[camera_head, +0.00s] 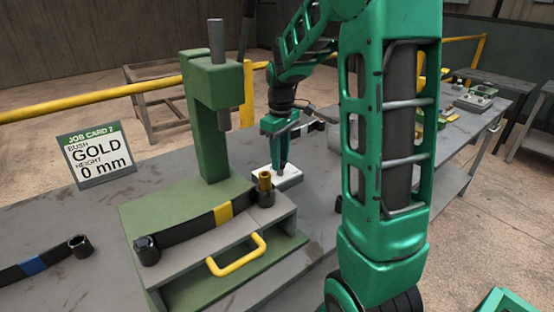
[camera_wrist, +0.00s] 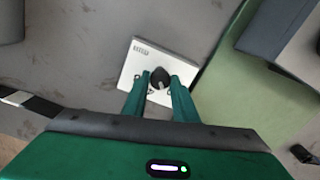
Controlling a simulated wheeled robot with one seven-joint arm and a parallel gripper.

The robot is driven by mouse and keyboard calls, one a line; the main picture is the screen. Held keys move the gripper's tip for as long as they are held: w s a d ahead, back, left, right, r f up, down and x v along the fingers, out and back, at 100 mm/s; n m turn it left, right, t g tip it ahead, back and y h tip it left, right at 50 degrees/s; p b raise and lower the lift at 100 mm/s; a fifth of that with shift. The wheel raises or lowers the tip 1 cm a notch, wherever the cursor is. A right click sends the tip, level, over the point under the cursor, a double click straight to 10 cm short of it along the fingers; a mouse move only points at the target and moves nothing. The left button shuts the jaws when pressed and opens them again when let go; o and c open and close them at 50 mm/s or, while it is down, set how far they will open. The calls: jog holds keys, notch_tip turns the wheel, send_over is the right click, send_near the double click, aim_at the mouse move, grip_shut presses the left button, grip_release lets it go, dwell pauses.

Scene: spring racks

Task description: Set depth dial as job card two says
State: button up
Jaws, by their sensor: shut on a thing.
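The job card two (camera_head: 95,155) stands on the bench at left and reads bush GOLD, height 0 mm. The depth dial is a white box (camera_head: 289,180) on the bench, just right of the green press. In the wrist view the white box (camera_wrist: 134,68) has a small dark display, too small to read, and a black round knob (camera_wrist: 160,76) with a pale mark. My gripper (camera_head: 283,166) points down at the box. In the wrist view its two green fingers (camera_wrist: 160,86) are closed around the knob, one on each side.
The green press (camera_head: 211,125) stands left of the dial. A yellow-banded spring (camera_head: 190,226) lies on its base, with a gold bush (camera_head: 265,180) at its right end. A blue-banded spring (camera_head: 30,266) lies at far left. A yellow drawer handle (camera_head: 236,256) juts forward.

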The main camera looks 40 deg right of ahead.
jog(key=shift+w+r+n, duration=0.1)
jog(key=shift+w+n, duration=0.05)
jog(key=shift+n, duration=0.65)
jog(key=o, duration=1.1)
notch_tip(320, 180, up, 11)
jog(key=shift+f, duration=0.2)
jog(key=s+a+f+m, duration=0.1)
jog(key=s+m, duration=0.3)
jog(key=s, duration=0.5)
jog(key=s+a+f+m, duration=0.1)
jog(key=s+f+m, duration=0.2)
jog(key=s, duration=0.7)
jog(key=s+a+f+m, duration=0.1)
jog(key=s+f+m, duration=0.3)
jog(key=s, duration=0.5)
jog(key=shift+s+f+m, duration=0.25)
jog(key=shift+s+m, duration=0.05)
jog(key=shift+s, duration=0.1)
